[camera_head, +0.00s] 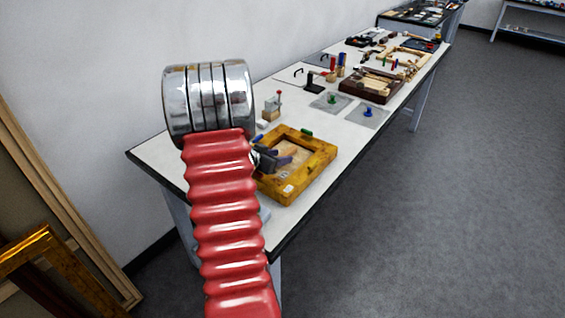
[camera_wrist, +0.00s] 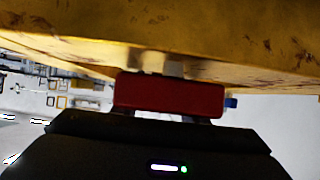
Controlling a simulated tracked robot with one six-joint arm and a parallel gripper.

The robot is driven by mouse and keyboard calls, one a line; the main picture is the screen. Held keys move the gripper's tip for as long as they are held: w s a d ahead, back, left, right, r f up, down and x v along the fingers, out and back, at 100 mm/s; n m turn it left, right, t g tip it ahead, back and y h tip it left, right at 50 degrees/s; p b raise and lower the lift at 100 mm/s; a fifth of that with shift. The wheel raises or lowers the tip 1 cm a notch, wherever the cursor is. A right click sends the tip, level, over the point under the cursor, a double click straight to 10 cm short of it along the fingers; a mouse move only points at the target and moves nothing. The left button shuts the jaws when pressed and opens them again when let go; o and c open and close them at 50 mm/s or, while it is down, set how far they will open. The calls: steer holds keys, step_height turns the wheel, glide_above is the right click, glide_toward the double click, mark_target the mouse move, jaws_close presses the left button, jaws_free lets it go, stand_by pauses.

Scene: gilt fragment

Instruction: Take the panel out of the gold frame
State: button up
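The gold frame (camera_head: 318,165) lies on the near end of the white table. Inside it shows a pale brown surface (camera_head: 300,153), which may be the panel or the table; I cannot tell which. My gripper (camera_head: 270,158) is dark and at the frame's left side, partly hidden by my red arm sleeve. In the wrist view the frame's gold side (camera_wrist: 240,35) fills the top. A red block (camera_wrist: 168,93) lies just below it, in front of my gripper's dark body, with a pale piece (camera_wrist: 150,60) above. The fingertips are not clear.
A green-handled item (camera_head: 306,132) is at the frame's far edge. Behind are grey plates with green and blue knobs (camera_head: 369,110), a small stand (camera_head: 271,106) and a dark tray of wooden pieces (camera_head: 370,85). Open floor (camera_head: 430,220) lies right of the table.

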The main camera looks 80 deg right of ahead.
steer(key=shift+s+d+f, duration=0.1)
steer(key=shift+d+f, duration=0.1)
steer(key=shift+d, duration=0.05)
steer(key=shift+c, duration=0.3)
jaws_close()
stand_by(0.4)
